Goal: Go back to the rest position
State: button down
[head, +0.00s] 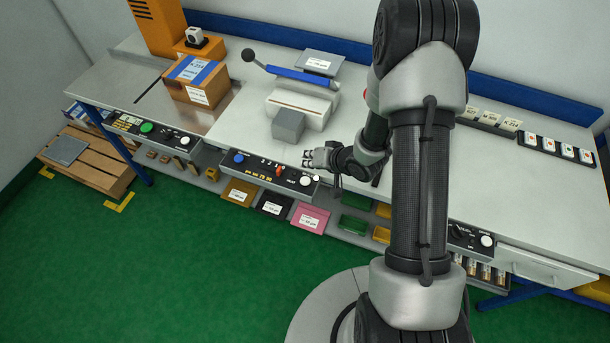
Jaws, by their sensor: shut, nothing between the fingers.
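My gripper (309,159) is at the end of my arm, near the front edge of the long workbench (237,120). It is shut and empty. It points left, just above and behind the front control panel with a blue button (268,168). A grey block (288,125) at the front of a white device with a blue lever (302,100) lies a little behind and left of the gripper. My arm hides part of the bench to the right of the gripper.
A cardboard box with blue tape (196,80) stands on the left of the bench. Card holders (490,118) sit at the right back. A wooden pallet (90,160) is on the floor at left. The green floor in front is clear.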

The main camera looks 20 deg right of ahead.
jog(key=s+d+r+n+h+b, duration=0.1)
jog(key=s+d+r+h, duration=0.2)
jog(key=r, duration=0.6)
jog(key=s+d+r+h+b, duration=0.2)
jog(key=d+r+h, duration=0.1)
jog(key=r, duration=0.7)
jog(key=s+a+r+g, duration=0.1)
jog(key=s+a+r, duration=0.1)
jog(key=s, duration=0.5)
jog(key=s+a+r+n+g+y+b, duration=0.1)
jog(key=s+a+r, duration=0.1)
jog(key=s, duration=0.6)
jog(key=s+a+r+n+g+b, duration=0.1)
jog(key=s+a+r, duration=0.1)
jog(key=s, duration=0.6)
jog(key=shift+a+r, duration=0.35)
jog(key=shift+a, duration=0.1)
